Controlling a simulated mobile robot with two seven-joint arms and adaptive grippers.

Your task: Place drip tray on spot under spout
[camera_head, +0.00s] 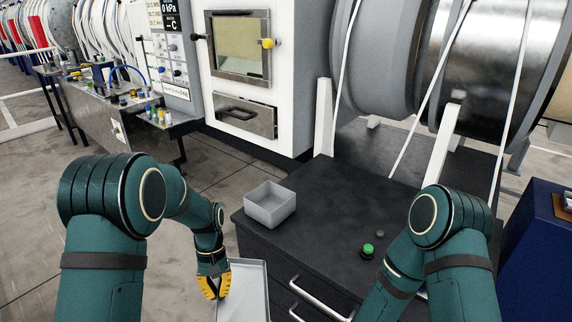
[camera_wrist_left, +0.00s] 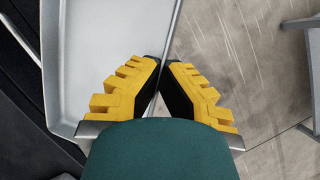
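A flat, shallow light-grey tray (camera_head: 255,293), which I take as the drip tray, is at the bottom of the head view, partly cut off by the frame. My left gripper (camera_head: 214,288) has yellow fingers and is at the tray's left edge. In the left wrist view the fingertips (camera_wrist_left: 164,62) close in on the rim of the tray (camera_wrist_left: 90,60), with the rim between the dark pads. The tray is beside the black cabinet's front. My right arm comes in at the lower right, but its gripper is not visible. I cannot clearly make out a spout or marked spot.
A black cabinet (camera_head: 325,225) with drawer handles carries a grey open box (camera_head: 270,204) and a green button (camera_head: 368,250). A large metal drum (camera_head: 480,65) stands behind it. A white machine (camera_head: 245,90) is at the back. Bare floor lies to the left.

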